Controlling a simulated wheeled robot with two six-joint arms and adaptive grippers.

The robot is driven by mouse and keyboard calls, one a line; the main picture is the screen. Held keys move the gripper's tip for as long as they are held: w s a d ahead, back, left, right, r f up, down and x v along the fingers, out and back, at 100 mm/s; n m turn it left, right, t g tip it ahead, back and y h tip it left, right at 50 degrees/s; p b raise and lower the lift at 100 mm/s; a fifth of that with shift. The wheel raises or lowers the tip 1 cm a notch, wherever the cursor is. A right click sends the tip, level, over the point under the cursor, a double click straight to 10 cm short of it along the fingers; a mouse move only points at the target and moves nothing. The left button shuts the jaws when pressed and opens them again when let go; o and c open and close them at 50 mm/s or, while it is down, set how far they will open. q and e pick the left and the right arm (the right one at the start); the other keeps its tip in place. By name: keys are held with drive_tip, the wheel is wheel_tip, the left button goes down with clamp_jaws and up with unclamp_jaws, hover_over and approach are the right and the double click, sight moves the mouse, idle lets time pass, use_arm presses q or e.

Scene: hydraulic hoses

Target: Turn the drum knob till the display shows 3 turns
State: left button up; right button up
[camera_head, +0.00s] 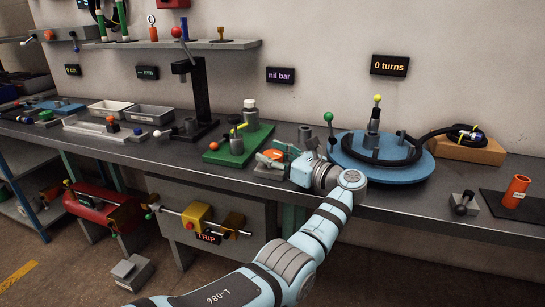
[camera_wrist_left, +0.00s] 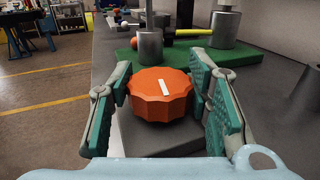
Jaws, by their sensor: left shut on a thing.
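The orange fluted knob (camera_wrist_left: 160,96) sits on a dark grey block at the bench's front edge, with a white mark on top, nearly upright in the left wrist view. In the head view only part of the knob (camera_head: 272,154) shows between the fingers. My left gripper (camera_head: 277,157) is shut on the knob, one green-padded finger on each side; these fingers also fill the sides of the wrist view. The display (camera_head: 389,66) on the wall reads "0 turns". A blue round drum (camera_head: 385,175) with black hose stands right of the gripper. My right gripper is not in view.
A green plate (camera_head: 238,148) with grey cylinders and a yellow-handled part lies just beyond the knob. A green-balled lever (camera_head: 329,118) stands close to the right. An orange tube (camera_head: 515,190) stands at far right. The bench front between drum and small lever is clear.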

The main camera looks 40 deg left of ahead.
use_arm(q)
drive_tip(key=o, duration=1.2)
drive_tip(key=shift+s+a, duration=0.15)
drive_tip(key=d, duration=1.2)
drive_tip(key=shift+s+d, duration=0.1)
drive_tip(key=shift+s, duration=0.05)
